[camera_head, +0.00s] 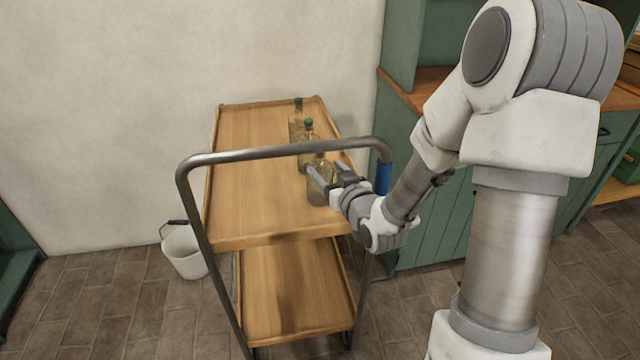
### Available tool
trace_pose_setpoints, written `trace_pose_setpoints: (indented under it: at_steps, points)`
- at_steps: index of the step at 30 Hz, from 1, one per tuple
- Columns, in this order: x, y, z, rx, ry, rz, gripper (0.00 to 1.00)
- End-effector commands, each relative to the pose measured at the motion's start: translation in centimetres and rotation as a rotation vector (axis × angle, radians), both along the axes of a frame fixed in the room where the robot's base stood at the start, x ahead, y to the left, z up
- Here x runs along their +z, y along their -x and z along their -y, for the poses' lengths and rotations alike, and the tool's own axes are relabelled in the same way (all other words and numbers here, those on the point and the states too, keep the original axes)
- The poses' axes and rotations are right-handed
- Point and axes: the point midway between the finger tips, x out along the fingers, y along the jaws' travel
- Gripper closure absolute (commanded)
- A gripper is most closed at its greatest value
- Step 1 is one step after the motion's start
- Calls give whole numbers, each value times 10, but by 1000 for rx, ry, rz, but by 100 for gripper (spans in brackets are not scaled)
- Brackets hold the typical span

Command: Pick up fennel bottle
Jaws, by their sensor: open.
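Three similar glass bottles stand upright in a row along the right side of a wooden cart top (245,185). The far bottle (297,125) and the middle bottle (306,155) have green caps. The nearest bottle (318,190) is partly hidden by my gripper. No label is readable, so I cannot tell which one is the fennel bottle. My gripper (328,172) is open, with its fingers at the upper part of the nearest bottle. I cannot tell whether they are around it or just in front of it.
A lower shelf (290,290) is empty. A white bucket (184,252) stands left on the floor. A green cabinet (440,225) stands close on the right.

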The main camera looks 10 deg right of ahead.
Motion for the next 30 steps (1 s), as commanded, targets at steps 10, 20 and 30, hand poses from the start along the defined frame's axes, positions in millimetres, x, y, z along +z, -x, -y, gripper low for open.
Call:
trace_pose_setpoints:
  at_steps: [10, 20, 30]
  points:
    - [-5, -44, -7, 2, 0, 1, 35]
    - [-4, -50, -8, 1, 0, 1, 36]
    - [-5, -49, -7, 1, 0, 0, 98]
